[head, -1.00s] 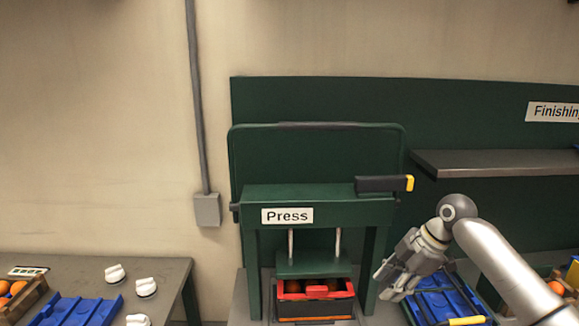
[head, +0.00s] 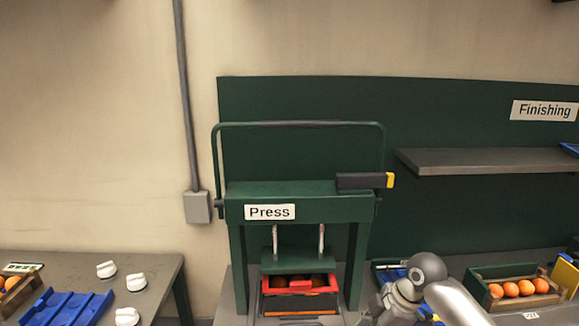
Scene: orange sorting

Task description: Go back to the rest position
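My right gripper (head: 375,316) is low in the head view, just right of the press, at the bottom edge. Its fingers are partly cut off by the frame, so I cannot see whether it is open or shut. My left gripper is not in view. The green press (head: 300,200) stands in the middle with its handle bar (head: 300,124) raised. A red and black crate (head: 300,303) with oranges sits under the press plate (head: 298,262).
A table (head: 160,270) at the left holds a blue tray (head: 65,309), several white pieces (head: 107,269) and a crate of oranges. On the right, a crate (head: 515,271) with several oranges stands below a grey shelf (head: 490,161). A blue tray (head: 388,272) is partly hidden behind my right arm.

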